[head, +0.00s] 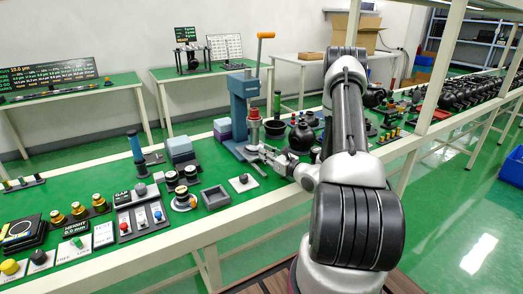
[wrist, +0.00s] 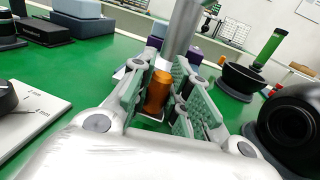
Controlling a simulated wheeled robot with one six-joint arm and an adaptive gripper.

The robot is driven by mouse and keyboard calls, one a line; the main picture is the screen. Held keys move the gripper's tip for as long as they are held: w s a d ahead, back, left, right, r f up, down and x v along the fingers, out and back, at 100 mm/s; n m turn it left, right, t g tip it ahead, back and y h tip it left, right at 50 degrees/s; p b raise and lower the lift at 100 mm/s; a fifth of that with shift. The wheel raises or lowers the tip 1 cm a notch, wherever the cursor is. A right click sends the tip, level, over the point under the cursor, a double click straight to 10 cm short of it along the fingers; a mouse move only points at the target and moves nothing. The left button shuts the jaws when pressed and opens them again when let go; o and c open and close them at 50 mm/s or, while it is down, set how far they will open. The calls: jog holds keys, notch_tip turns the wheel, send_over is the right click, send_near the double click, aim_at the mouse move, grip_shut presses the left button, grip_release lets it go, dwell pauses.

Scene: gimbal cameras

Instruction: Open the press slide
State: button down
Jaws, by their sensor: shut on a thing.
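The blue press (head: 240,108) stands upright on the green bench, with an orange-topped lever (head: 260,45) rising above it. Its silver slide (head: 254,130) has a red collar; in the wrist view a silver shaft (wrist: 183,30) comes down above my gripper. My gripper (wrist: 160,95) is shut on an orange-brown cylinder (wrist: 156,94) directly below that shaft. Whether the cylinder is part of the slide or a separate piece I cannot tell. In the head view my gripper (head: 254,150) is low at the press front, and the cylinder does not show clearly.
A black bowl (wrist: 242,80) and a round black object (wrist: 290,115) stand close on the right in the wrist view. A grey tray (head: 215,197) and a small plate with a knob (head: 243,182) lie left of my arm. Several fixtures crowd the bench further left.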

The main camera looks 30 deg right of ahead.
jog(key=v, duration=0.3)
jog(key=a+v, duration=0.1)
jog(key=v, duration=0.5)
jog(key=shift+s+a, duration=0.35)
jog(key=shift+s, duration=0.15)
jog(key=c, duration=1.3)
grip_release()
jog(key=v, duration=1.1)
jog(key=shift+d, duration=0.1)
jog(key=shift+s+d, duration=0.1)
jog(key=shift+s, duration=0.45)
